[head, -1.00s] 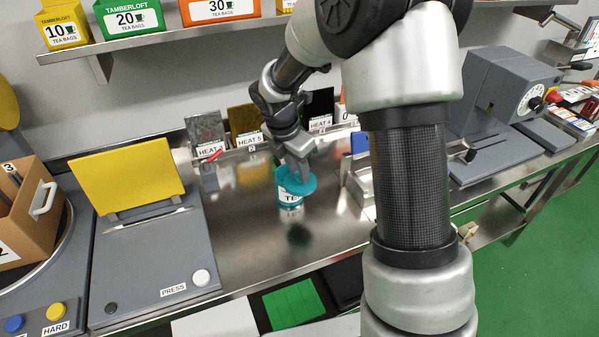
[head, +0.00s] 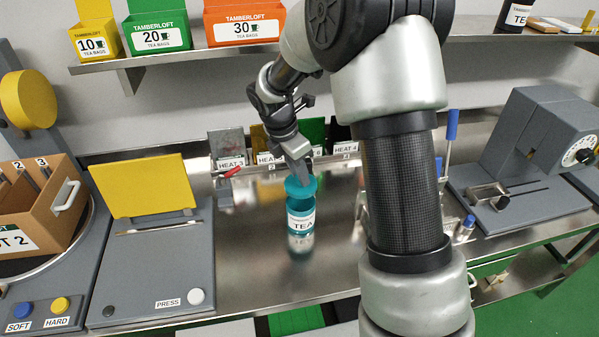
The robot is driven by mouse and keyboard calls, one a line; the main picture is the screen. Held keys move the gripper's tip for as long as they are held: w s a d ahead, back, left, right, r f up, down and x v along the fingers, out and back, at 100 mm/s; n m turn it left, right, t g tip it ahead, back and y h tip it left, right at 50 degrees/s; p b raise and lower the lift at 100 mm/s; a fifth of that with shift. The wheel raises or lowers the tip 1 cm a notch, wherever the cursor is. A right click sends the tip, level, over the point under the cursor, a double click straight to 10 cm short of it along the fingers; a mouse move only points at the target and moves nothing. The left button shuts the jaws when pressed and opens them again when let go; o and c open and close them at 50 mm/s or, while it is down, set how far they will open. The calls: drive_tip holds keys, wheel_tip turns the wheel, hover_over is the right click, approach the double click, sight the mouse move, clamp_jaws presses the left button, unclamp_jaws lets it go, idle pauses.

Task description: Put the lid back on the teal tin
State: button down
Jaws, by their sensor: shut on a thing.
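The teal tin (head: 301,224) stands upright on the steel worktop, its white TEA label facing me. The round teal lid (head: 300,186) is at the top of the tin, under my gripper. My gripper (head: 298,170) points down from above and is shut on the lid. I cannot tell whether the lid sits fully on the rim or is slightly raised or tilted. The fingertips are small and partly merge with the lid.
A press with a yellow plate (head: 145,186) stands at left, beside a cardboard box (head: 50,210). HEAT-labelled slots (head: 231,163) line the back. A grey machine (head: 545,135) stands at right. My arm hides part of the bench. Bare steel lies in front of the tin.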

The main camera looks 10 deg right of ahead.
sight(297, 185)
wheel_tip(297, 185, down, 4)
drive_tip(key=b, duration=0.3)
drive_tip(key=shift+f, duration=0.1)
drive_tip(key=shift+f+b, duration=0.55)
drive_tip(key=shift+f, duration=0.3)
drive_tip(key=shift+p, duration=0.35)
idle(0.4)
drive_tip(key=shift+f, duration=0.2)
idle(1.4)
drive_tip(key=c, duration=1)
unclamp_jaws()
drive_tip(key=shift+r, duration=0.1)
